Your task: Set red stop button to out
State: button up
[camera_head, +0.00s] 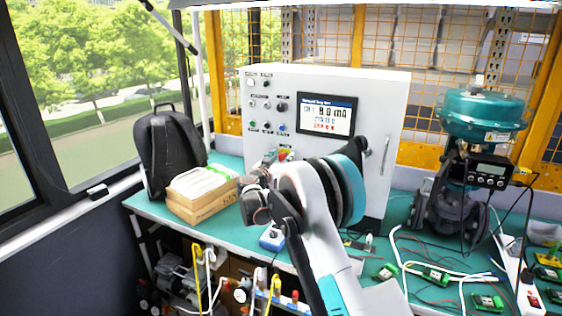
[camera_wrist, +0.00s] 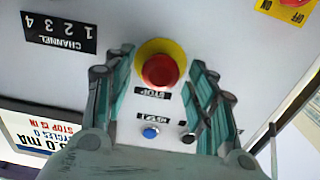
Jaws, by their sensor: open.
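The red stop button (camera_wrist: 160,69) sits in a round yellow collar on the white panel, with a STOP label beside it, upside down in the wrist view. My gripper (camera_wrist: 163,60) is open, one finger on each side of the button, with gaps between fingers and button. In the head view the red button (camera_head: 284,155) shows only partly, behind my gripper at the cabinet front. The panel screen (camera_wrist: 58,140) reads "STOP IS IN" in the wrist view.
A blue button (camera_wrist: 150,132) and a dark knob lie close to my fingers. A red-on-yellow switch (camera_wrist: 298,8) marked OFF is at upper right. The white cabinet (camera_head: 375,95) stands on a green bench, with boxes (camera_head: 200,205) and a backpack (camera_head: 168,150) left and a valve (camera_head: 470,170) right.

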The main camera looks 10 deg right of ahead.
grip_shut()
jog(key=shift+s+a, duration=0.3)
jog(key=shift+s, duration=0.15)
grip_release()
jog(key=shift+s+a, duration=0.1)
jog(key=v, duration=1.1)
jog(key=shift+s+a, duration=0.2)
jog(key=shift+s, duration=0.1)
